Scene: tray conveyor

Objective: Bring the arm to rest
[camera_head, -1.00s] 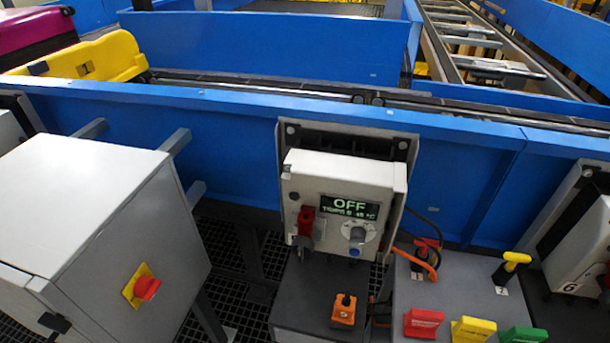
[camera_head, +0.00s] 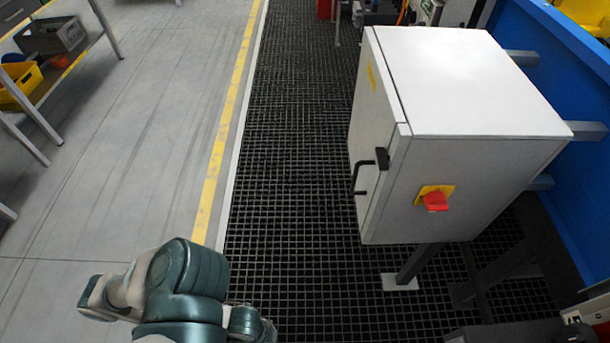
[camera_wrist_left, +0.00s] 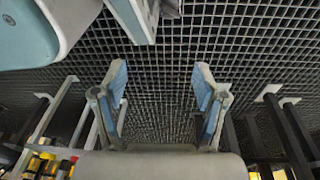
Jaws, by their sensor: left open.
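My left arm (camera_head: 180,285) shows at the bottom left of the head view, folded low over the floor; its gripper is not visible there. In the left wrist view my left gripper (camera_wrist_left: 160,100) is open, its two blue-grey fingers apart with only the dark floor grating between and beyond them. It holds nothing. A pale part of my own body fills the upper left corner of that view. My right gripper is in neither view.
A grey cabinet (camera_head: 470,85) with a red switch (camera_head: 436,201) and a black door handle stands at right, before the blue conveyor wall (camera_head: 570,100). Dark grating (camera_head: 290,150) and grey floor (camera_head: 120,150) with a yellow line are open. A shelf with a yellow bin (camera_head: 20,82) stands far left.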

